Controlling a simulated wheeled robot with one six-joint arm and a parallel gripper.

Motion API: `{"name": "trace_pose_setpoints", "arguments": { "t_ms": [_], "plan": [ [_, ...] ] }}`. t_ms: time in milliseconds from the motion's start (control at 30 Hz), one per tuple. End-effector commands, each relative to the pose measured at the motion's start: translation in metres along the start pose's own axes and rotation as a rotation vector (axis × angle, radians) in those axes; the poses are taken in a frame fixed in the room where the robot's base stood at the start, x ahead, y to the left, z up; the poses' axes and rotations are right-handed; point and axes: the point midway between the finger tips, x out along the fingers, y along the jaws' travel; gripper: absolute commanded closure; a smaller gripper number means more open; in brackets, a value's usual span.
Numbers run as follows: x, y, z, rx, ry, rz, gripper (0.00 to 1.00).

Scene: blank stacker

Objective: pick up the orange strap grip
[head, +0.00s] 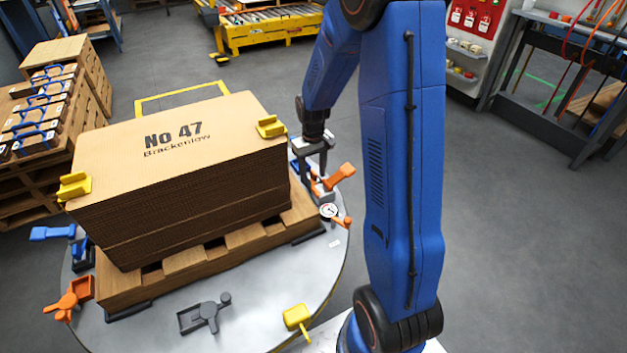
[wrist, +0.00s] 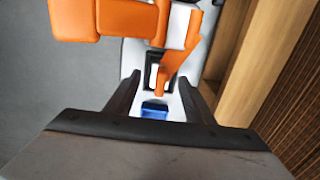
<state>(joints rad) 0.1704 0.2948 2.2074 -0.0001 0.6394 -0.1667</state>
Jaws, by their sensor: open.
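An orange strap grip (head: 338,178) lies on the round grey table, by the right end of the pallet. My gripper (head: 318,172) is right over it, jaws open, and partly hides it. In the wrist view the orange grip (wrist: 180,62) reaches down between the tips of my open gripper (wrist: 163,88), and its wide part fills the upper left. I cannot tell whether the fingers touch it. A second orange grip (head: 75,299) lies at the table's left front.
A stack of cardboard blanks (head: 180,165) with yellow corner pieces stands on a wooden pallet (head: 225,245) close beside my gripper. A round dial (head: 329,211), a grey grip (head: 205,313) and a yellow one (head: 297,318) lie on the table. A blue piece (wrist: 154,110) shows between the fingers.

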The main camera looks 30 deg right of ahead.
Motion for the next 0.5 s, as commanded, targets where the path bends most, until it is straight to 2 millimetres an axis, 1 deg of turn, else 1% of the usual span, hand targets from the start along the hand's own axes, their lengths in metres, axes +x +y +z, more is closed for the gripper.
{"name": "trace_pose_setpoints", "arguments": {
  "t_ms": [100,133,167,200,267,300,333,500],
  "plan": [
    [-0.0002,0.0,0.0,0.0,0.0,0.0,0.52],
    [-0.0002,0.0,0.0,0.0,0.0,0.0,0.54],
    [-0.0002,0.0,0.0,0.0,0.0,0.0,0.61],
    [-0.0002,0.0,0.0,0.0,0.0,0.0,0.71],
    [-0.0002,0.0,0.0,0.0,0.0,0.0,0.85],
    [-0.0002,0.0,0.0,0.0,0.0,0.0,0.95],
    [-0.0003,0.0,0.0,0.0,0.0,0.0,1.0],
    [-0.0004,0.0,-0.0001,0.0,0.0,0.0,1.0]
  ]
}}
